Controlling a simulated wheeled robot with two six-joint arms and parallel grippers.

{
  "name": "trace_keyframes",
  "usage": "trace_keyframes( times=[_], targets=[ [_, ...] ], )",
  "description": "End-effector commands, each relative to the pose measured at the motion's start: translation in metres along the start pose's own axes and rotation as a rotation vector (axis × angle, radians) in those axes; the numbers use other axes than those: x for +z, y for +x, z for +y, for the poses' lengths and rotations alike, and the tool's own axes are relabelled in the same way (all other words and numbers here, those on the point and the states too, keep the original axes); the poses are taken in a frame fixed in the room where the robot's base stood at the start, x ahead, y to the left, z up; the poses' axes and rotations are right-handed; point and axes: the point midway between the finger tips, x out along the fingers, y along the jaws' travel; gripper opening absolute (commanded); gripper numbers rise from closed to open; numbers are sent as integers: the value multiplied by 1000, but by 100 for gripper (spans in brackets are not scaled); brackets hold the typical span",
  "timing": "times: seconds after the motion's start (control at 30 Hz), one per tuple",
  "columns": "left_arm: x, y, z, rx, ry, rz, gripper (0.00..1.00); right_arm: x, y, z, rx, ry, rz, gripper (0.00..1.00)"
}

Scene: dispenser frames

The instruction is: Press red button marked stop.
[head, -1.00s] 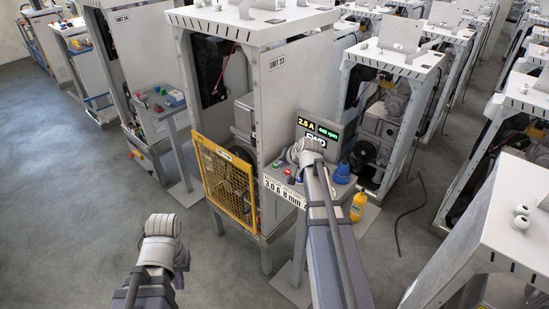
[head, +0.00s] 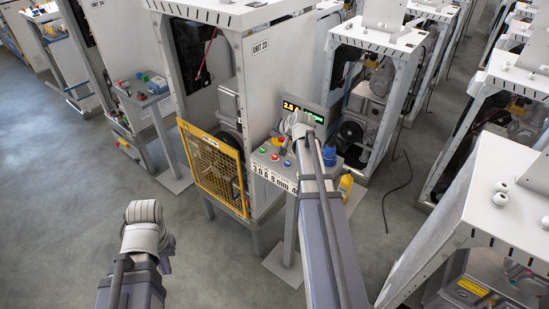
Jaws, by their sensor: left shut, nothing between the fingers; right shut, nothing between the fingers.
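The unit's control panel (head: 257,159) stands in front of the white cabinet marked UNIT 23. Small green (head: 262,150), red (head: 274,157) and blue (head: 287,163) buttons sit along its front. A red-and-yellow control (head: 278,141) is behind them. Their markings are too small to read, so I cannot tell which says stop. My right gripper (head: 296,124) is shut and empty, over the panel's back part near the display; my forearm hides part of the panel. I cannot tell whether it touches anything. My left gripper (head: 143,211) is shut and empty, low at left over the floor, far from the panel.
A lit display (head: 304,110) stands behind the panel. A blue object (head: 329,155) and a yellow bottle (head: 345,186) are right of my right arm. A yellow mesh guard (head: 212,168) is at left. Another control stand (head: 150,98) is further left. Floor between is clear.

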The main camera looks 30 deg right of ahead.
Motion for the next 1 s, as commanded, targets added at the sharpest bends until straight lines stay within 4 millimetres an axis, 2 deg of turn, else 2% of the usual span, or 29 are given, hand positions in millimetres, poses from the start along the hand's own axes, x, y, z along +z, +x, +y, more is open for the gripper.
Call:
trace_keyframes(
  times=[0.53, 0.7, 1.0],
  targets=[
    [-4, 72, 7, -1, 5, 0, 0, 37, 50, 36, 0, 0, 0, 0],
    [-5, 80, 8, -1, 5, 0, 0, 41, 56, 41, 0, 0, 0, 0],
    [-5, 80, 7, -1, 5, 0, 0, 41, 56, 41, 0, 0, 0, 0]
  ],
)
